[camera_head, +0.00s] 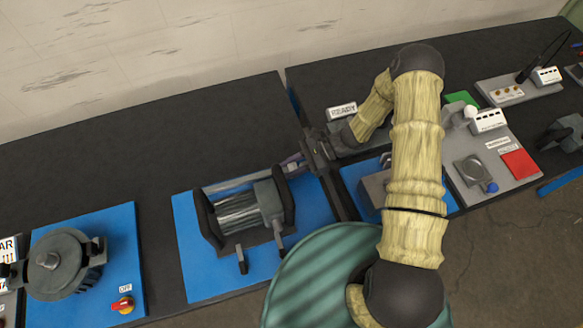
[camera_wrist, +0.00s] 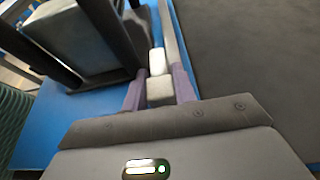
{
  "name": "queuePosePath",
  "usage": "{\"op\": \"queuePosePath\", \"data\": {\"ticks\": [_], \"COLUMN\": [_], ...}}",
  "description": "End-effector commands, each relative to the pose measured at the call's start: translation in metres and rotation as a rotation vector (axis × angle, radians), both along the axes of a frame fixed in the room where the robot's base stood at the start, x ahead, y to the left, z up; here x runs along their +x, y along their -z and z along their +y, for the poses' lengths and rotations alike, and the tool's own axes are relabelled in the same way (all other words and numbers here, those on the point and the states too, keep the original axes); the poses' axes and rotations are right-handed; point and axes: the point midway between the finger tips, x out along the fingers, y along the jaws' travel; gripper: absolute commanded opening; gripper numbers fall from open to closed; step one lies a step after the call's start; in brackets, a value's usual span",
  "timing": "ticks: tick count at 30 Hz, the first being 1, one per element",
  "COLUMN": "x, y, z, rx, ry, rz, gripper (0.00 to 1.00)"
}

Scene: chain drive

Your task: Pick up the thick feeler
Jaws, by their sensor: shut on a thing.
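My gripper (camera_head: 294,163) is at the right rear corner of the blue mat, beside the machine with the ribbed grey body. In the wrist view its two purple fingers (camera_wrist: 160,93) are shut on a small pale grey block, which I take to be the thick feeler (camera_wrist: 159,92). A whiter piece (camera_wrist: 157,62) sits just beyond the block, and a thin grey strip (camera_wrist: 169,30) runs on past it; I cannot tell whether these are joined to it. In the head view the feeler is too small to make out between the fingers.
The ribbed machine (camera_head: 240,212) with dark end plates stands on the blue mat (camera_head: 187,272), close to my gripper. A round dark machine (camera_head: 62,262) stands on another mat at the left. A READY sign (camera_head: 342,110) is behind my wrist. The dark bench top (camera_head: 130,160) at the rear left is clear.

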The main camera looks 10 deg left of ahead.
Motion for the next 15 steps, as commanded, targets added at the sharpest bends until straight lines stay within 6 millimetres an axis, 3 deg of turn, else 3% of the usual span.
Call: {"op": "queuePosePath", "data": {"ticks": [8, 15], "x": [0.002, 0.001], "y": [-0.021, -0.063], "z": [0.000, 0.000], "rx": [0.003, 0.003], "ry": [0.002, 0.002], "rz": [-0.004, -0.006], "gripper": [0.00, 0.00]}}
